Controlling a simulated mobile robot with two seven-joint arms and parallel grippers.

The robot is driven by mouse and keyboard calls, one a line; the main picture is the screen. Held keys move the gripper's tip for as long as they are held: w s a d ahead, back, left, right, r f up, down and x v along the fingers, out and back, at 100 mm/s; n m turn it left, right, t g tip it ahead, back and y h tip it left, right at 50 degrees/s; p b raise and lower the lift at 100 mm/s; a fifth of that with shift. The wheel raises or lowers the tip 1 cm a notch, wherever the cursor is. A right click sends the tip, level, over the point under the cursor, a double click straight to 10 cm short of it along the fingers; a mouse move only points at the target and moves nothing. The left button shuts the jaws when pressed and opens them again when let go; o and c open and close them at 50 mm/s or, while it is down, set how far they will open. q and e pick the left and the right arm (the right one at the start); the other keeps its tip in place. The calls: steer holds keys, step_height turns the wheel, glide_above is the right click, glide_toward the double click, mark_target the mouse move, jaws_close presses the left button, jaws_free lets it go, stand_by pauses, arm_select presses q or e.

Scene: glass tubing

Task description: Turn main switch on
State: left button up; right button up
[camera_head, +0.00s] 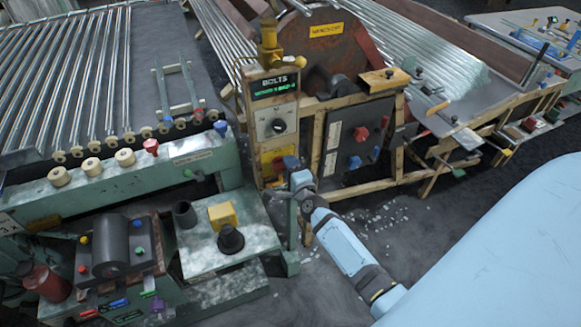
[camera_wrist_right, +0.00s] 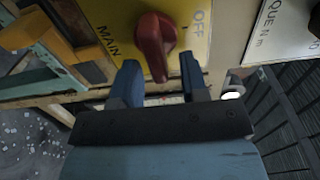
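The main switch is a red rotary knob (camera_wrist_right: 152,38) on a yellow plate (camera_wrist_right: 110,18) in the right wrist view. "MAIN" is printed to its left and "OFF" to its upper right. In the head view the yellow plate (camera_head: 268,163) sits low on the control post, and the knob is hard to make out behind my gripper. My right gripper (camera_head: 291,163) is at the plate. In the wrist view its two blue fingers (camera_wrist_right: 158,73) are apart, one on each side of the knob's lower end, with visible gaps. My left gripper is not in view.
A dark panel with red and blue knobs (camera_head: 356,140) stands close on the right, in a wooden frame. A green bench (camera_head: 200,258) stands left. White fragments lie on the floor.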

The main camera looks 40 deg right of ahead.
steer(key=v, duration=1.3)
steer(key=shift+s, duration=0.4)
steer(key=shift+f, duration=0.1)
steer(key=s+a+f+n+g+y, duration=0.35)
steer(key=s+a+n, duration=0.35)
steer(key=n, duration=0.4)
steer(key=s+a+f+n+g+y, duration=0.2)
steer(key=s+a+n+g+y, duration=0.15)
steer(key=a+n, duration=0.65)
step_height(320, 180, up, 11)
steer(key=s+n+p, duration=0.2)
steer(key=n+p, duration=0.1)
steer(key=p, duration=0.9)
steer(key=shift+s+d+t+y+p, duration=0.3)
steer(key=shift+s+d, duration=0.05)
steer(key=shift+d, duration=0.1)
